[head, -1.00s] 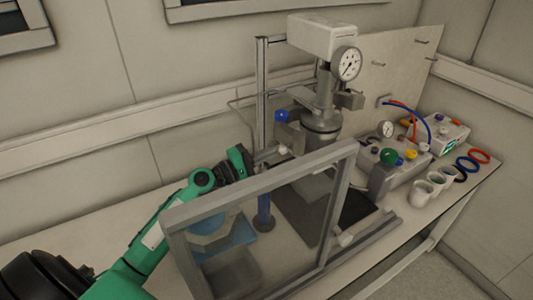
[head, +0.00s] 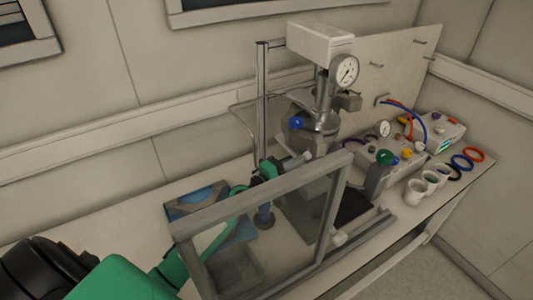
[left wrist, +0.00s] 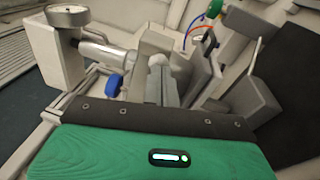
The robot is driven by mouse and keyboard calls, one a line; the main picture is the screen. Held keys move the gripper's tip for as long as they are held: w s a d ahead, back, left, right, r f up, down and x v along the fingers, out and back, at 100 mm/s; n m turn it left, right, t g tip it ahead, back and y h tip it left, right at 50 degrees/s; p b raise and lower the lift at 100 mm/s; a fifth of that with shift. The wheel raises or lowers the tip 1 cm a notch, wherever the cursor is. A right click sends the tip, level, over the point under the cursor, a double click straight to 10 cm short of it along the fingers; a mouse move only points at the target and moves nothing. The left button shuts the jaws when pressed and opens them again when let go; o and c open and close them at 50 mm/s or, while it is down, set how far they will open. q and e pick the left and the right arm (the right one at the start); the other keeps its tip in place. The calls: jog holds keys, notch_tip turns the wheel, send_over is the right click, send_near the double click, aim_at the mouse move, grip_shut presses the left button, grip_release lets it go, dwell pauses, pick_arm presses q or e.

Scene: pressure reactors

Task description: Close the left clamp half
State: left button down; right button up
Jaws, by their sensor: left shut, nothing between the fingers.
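The reactor (head: 322,105) stands upright on its post at the back of the bench. The left clamp half (head: 302,131), a grey part with a blue knob (head: 296,123), lies close against the vessel's head; I cannot tell whether it is fully seated. The blue knob also shows in the left wrist view (left wrist: 113,86). My left gripper (head: 306,156) is shut and empty, just below and in front of the clamp, partly hidden behind the shield frame. Its shut fingers show in the left wrist view (left wrist: 160,68). My right gripper is not in view.
A framed clear shield (head: 334,205) stands in front of the reactor, with my left arm reaching behind it. A blue tray (head: 180,211) lies on the bench at left. A control box (head: 405,165), white cups (head: 417,190) and coloured rings stand at right.

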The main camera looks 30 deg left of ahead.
aim_at(321, 154)
pick_arm(q)
jog(key=d, duration=0.1)
jog(key=w+d, duration=0.1)
jog(key=d, duration=0.1)
jog(key=shift+w, duration=0.2)
jog(key=shift+w+d, duration=0.1)
jog(key=shift+d, duration=0.05)
